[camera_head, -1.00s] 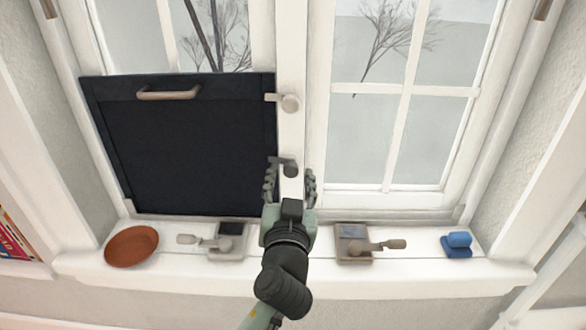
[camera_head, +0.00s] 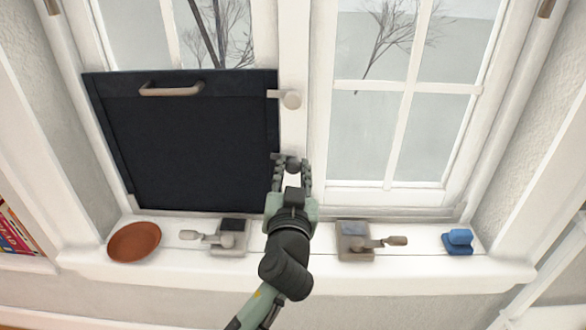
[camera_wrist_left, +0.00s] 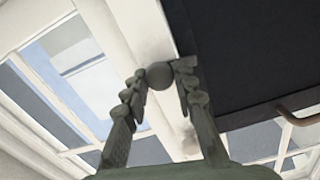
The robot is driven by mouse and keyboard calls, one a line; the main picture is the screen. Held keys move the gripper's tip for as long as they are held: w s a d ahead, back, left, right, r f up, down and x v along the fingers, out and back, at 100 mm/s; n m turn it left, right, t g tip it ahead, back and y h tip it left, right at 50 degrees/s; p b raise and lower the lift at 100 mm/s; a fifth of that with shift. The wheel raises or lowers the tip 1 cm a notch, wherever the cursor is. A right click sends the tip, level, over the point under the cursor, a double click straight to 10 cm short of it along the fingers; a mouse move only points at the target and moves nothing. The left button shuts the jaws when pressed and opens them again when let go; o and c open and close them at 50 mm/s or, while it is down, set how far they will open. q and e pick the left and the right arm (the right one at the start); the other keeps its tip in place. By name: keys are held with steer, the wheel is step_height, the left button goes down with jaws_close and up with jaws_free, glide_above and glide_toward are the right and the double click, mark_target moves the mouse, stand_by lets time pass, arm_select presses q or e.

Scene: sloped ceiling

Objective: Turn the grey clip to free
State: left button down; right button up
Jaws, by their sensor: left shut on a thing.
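The grey clip (camera_head: 291,161) is on the white window post, by the right edge of the dark panel (camera_head: 195,145). My left gripper (camera_head: 292,167) reaches up from below and is shut on this clip, covering most of it. In the left wrist view the clip's round knob (camera_wrist_left: 160,75) sits between the two fingertips. My right gripper is not in view.
The panel has a beige handle (camera_head: 171,89) near its top.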

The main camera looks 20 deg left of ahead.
arm_select(q)
steer(key=shift+m+p, duration=0.3)
steer(key=shift+m, duration=0.4)
steer(key=shift+m+p, duration=0.35)
steer(key=shift+m, duration=0.35)
steer(key=shift+m+p, duration=0.35)
steer(key=shift+m, duration=0.55)
steer(key=m+p, duration=0.3)
steer(key=m, duration=0.4)
steer(key=shift+d, duration=0.15)
steer(key=shift+f+m, duration=0.1)
steer(key=shift+m, duration=1.9)
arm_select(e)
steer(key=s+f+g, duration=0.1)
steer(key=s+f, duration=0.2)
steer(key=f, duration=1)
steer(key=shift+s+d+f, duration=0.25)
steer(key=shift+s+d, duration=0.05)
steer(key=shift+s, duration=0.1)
